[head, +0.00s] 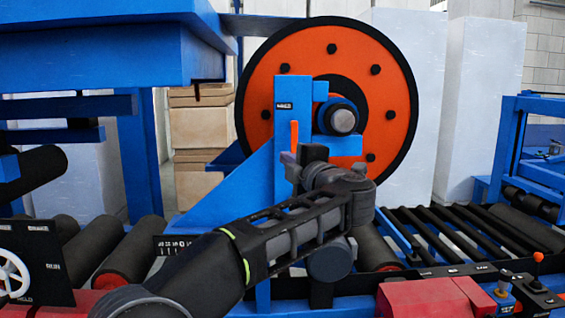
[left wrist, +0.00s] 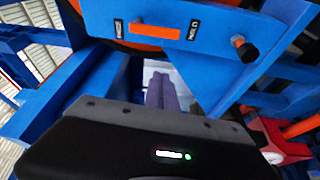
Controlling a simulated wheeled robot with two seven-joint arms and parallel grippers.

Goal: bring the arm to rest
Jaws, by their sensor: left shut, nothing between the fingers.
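My left arm (head: 310,225) reaches in from the bottom left of the head view, across the front of the blue bracket. My left gripper (head: 290,165) is at its far end, in front of the blue upright (head: 284,215) and just below a small orange lever (head: 294,134). In the left wrist view the two fingers (left wrist: 162,92) are together and empty. The blue plate with the orange lever (left wrist: 152,31) is above them there. I cannot tell whether the fingertips touch the bracket. My right gripper is not in view.
A large orange disc (head: 270,70) with a black rim stands behind the bracket. A blue beam (head: 90,50) overhangs at the upper left. Black rollers (head: 450,235) run along the right. A black panel with a white wheel (head: 45,262) is at the left, a red block (head: 430,298) in front.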

